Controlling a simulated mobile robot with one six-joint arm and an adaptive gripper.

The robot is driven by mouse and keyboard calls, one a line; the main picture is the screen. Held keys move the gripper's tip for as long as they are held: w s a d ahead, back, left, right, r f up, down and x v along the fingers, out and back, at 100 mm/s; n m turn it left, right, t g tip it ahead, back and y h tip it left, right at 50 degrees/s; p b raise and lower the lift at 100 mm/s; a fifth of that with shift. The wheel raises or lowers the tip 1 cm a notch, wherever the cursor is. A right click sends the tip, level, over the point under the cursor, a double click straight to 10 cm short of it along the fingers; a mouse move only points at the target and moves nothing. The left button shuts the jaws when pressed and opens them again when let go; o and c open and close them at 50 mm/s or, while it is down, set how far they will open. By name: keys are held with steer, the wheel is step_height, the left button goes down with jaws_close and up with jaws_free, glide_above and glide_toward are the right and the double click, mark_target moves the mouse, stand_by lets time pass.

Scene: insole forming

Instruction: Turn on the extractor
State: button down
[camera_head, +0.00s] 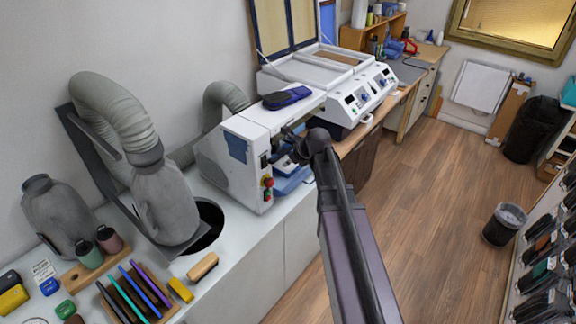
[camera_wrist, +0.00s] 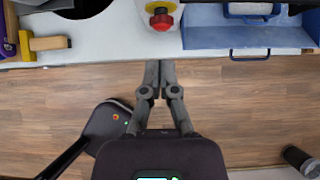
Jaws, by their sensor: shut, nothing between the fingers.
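A white machine cabinet (camera_head: 240,160) stands on the counter, with a grey flexible hose (camera_head: 226,98) behind it. I take it to be the extractor. Its front edge carries a small column of controls with a red knob (camera_head: 268,182) on yellow. The red knob also shows in the wrist view (camera_wrist: 161,20), on a yellow base at the counter's edge. My gripper (camera_wrist: 160,66) is shut and empty, its fingertips below the red knob in the picture and apart from it. In the head view my arm's end hides part of the machine's front.
A blue tray (camera_wrist: 235,35) sits right of the knob. A thick grey hose (camera_head: 112,105) and hood stand left, beside a dark round opening (camera_head: 209,222). Brushes and coloured tools lie on the front counter (camera_head: 225,275).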

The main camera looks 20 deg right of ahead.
mark_target(265, 164)
steer(key=shift+w+a+f+b, duration=0.8)
steer(key=shift+w+f+b, duration=0.1)
steer(key=shift+w+f, duration=0.15)
steer(key=shift+w+a+f+b, duration=0.8)
steer(key=shift+w+f+b, duration=0.15)
steer(key=shift+w, duration=0.25)
steer(key=shift+w+a+f+b, duration=0.85)
steer(key=shift+w+f, duration=0.15)
steer(key=shift+w, duration=0.1)
